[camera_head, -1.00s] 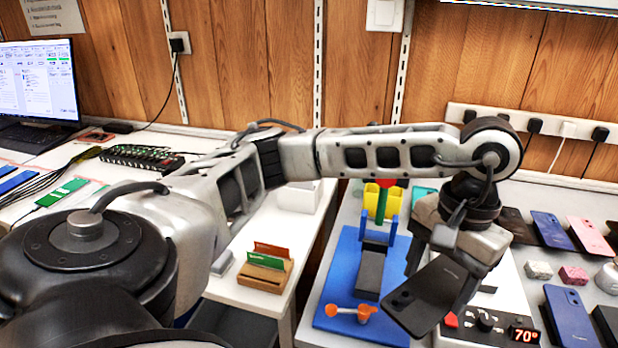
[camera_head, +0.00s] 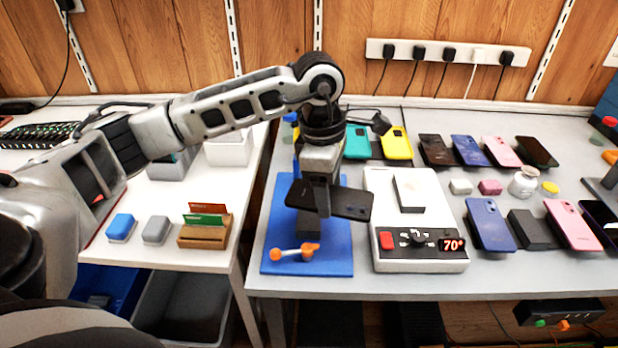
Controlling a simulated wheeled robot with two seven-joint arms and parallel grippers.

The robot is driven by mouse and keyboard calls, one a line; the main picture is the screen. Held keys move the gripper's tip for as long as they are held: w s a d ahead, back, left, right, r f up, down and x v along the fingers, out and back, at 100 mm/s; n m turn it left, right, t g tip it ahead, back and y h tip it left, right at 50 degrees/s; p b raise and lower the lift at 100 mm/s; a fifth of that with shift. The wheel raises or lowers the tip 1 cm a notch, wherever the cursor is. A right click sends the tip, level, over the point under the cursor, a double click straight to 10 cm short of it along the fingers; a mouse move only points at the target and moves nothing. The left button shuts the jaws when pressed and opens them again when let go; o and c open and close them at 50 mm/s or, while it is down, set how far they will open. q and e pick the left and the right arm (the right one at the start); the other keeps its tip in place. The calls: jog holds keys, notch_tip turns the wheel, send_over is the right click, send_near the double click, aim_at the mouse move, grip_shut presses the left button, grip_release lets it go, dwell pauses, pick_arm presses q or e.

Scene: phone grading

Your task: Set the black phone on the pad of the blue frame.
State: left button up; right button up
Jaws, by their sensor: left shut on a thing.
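My left gripper (camera_head: 322,188) is shut on a black phone (camera_head: 345,203). It holds the phone face down, its camera side showing, above the blue frame (camera_head: 345,258). The phone is slightly tilted and extends to the right past the gripper. The frame's base lies on the table at its left side. Its dark pad (camera_head: 308,224) shows only in part below the phone; the arm, gripper and phone hide most of it. Whether the phone touches the pad cannot be told. An orange-ended clamp piece (camera_head: 294,252) lies at the front of the frame. My right gripper is not in view.
A white heating station (camera_head: 420,258) with a red button and a 70° display stands right of the frame. Several phones, including a blue one (camera_head: 490,225), lie further right. A wooden card holder (camera_head: 205,235) is on the left table, across a gap.

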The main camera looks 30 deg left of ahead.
pick_arm(q)
jog(key=w+a+f+n, duration=0.1)
jog(key=a+n, duration=0.1)
jog(key=n, duration=0.5)
jog(key=w+a+f+n+y, duration=0.1)
jog(key=a+n, duration=0.1)
jog(key=n, duration=0.4)
jog(key=w+a+f+n+y, duration=0.1)
jog(key=a+n, duration=0.1)
jog(key=n, duration=0.5)
jog(key=shift+w+a+f+n+t, duration=0.2)
jog(key=shift+w+f+n+t, duration=0.1)
jog(key=shift+f+t, duration=0.1)
jog(key=shift+f+b, duration=1)
jog(key=shift+f, duration=0.25)
notch_tip(320, 180, down, 2)
jog(key=shift+f+b, duration=0.1)
jog(key=shift+b, duration=0.65)
jog(key=shift+f, duration=0.1)
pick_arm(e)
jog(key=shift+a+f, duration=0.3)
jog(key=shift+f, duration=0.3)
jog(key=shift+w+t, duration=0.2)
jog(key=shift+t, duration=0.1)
pick_arm(q)
jog(key=shift+f+b, duration=0.3)
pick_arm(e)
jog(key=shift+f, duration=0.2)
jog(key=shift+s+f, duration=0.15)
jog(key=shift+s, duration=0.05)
